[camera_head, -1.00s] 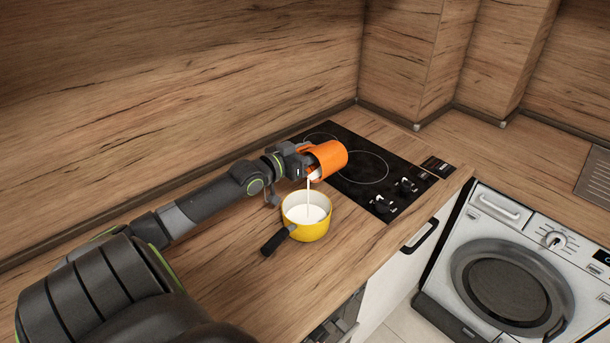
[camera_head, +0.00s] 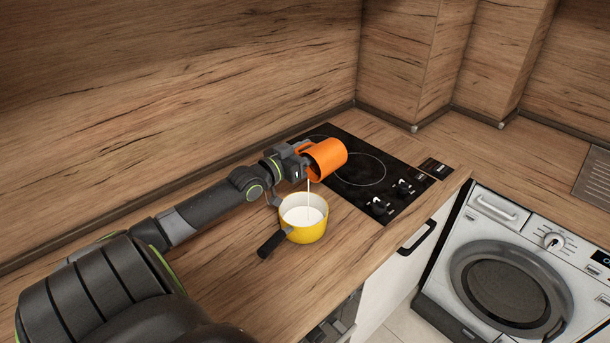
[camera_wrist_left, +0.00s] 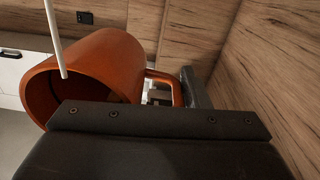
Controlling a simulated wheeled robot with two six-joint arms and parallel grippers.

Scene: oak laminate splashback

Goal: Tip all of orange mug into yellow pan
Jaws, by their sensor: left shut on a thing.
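The orange mug (camera_head: 328,158) is tilted on its side above the worktop, with its mouth toward the yellow pan (camera_head: 312,233). A thin white stream (camera_head: 308,190) falls from the mug's rim into the pan, which holds white liquid. My left gripper (camera_head: 303,160) is shut on the mug. In the left wrist view the mug (camera_wrist_left: 110,65) shows its dark open mouth, and its handle (camera_wrist_left: 165,80) is at the gripper (camera_wrist_left: 172,92). The pan stands upright on the wood, its black handle toward the lower left. My right gripper is not in view.
A black hob (camera_head: 375,178) with knobs lies right of the pan, partly beneath the mug. A white washing machine (camera_head: 520,270) stands at the right. The wooden worktop (camera_head: 215,255) is clear left of the pan, and its front edge is near.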

